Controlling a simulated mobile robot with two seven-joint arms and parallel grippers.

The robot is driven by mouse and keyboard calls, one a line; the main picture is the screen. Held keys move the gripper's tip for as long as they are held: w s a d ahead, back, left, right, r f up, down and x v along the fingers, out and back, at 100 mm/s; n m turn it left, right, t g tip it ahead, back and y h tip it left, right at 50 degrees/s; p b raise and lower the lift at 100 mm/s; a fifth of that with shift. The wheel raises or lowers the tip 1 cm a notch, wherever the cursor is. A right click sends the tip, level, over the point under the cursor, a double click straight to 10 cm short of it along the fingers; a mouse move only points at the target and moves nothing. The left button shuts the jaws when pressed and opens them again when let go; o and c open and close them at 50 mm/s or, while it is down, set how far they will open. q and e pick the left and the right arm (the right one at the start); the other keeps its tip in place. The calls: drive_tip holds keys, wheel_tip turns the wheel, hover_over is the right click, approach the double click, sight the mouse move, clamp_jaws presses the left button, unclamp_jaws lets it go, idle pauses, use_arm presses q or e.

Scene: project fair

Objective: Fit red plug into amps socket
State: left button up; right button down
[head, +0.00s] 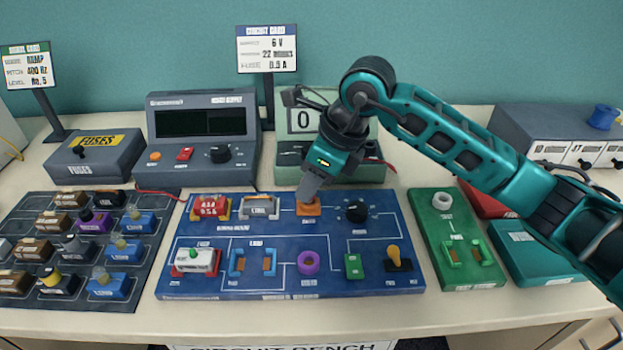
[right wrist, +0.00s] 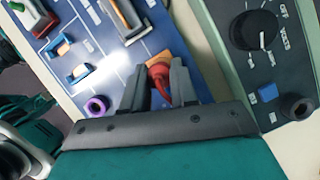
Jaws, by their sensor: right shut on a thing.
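My right gripper (head: 309,197) points down over an orange block (head: 308,208) at the back of the blue circuit board. In the right wrist view its fingers (right wrist: 161,85) are shut on the red plug (right wrist: 160,72), just above or at the orange block (right wrist: 158,59); I cannot tell if they touch. The plug is hidden in the head view. The meter (head: 290,158), with a "0" display, stands behind, partly covered by my arm. In the wrist view the meter face has a dial (right wrist: 254,30) and a dark round socket (right wrist: 298,108); which socket is amps I cannot read. My left gripper is not in view.
The blue board (head: 340,285) carries several parts, including a purple ring (head: 308,263) and a black knob (head: 356,211). A grey power supply (head: 203,150) stands back left, a tray of components (head: 130,222) left, a green board (head: 472,276) right. A red lead (head: 160,193) lies behind the blue board.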

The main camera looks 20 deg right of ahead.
drive_tip(key=shift+f+b, duration=0.45)
drive_tip(key=shift+f, duration=0.05)
idle(0.3)
drive_tip(key=c, duration=0.8)
unclamp_jaws()
drive_tip(key=shift+o, duration=0.3)
drive_tip(key=o, duration=0.4)
drive_tip(key=shift+r+p, duration=0.8)
drive_tip(key=shift+r, duration=0.4)
drive_tip(key=shift+r+p, duration=1.75)
drive_tip(key=shift+r, duration=1.1)
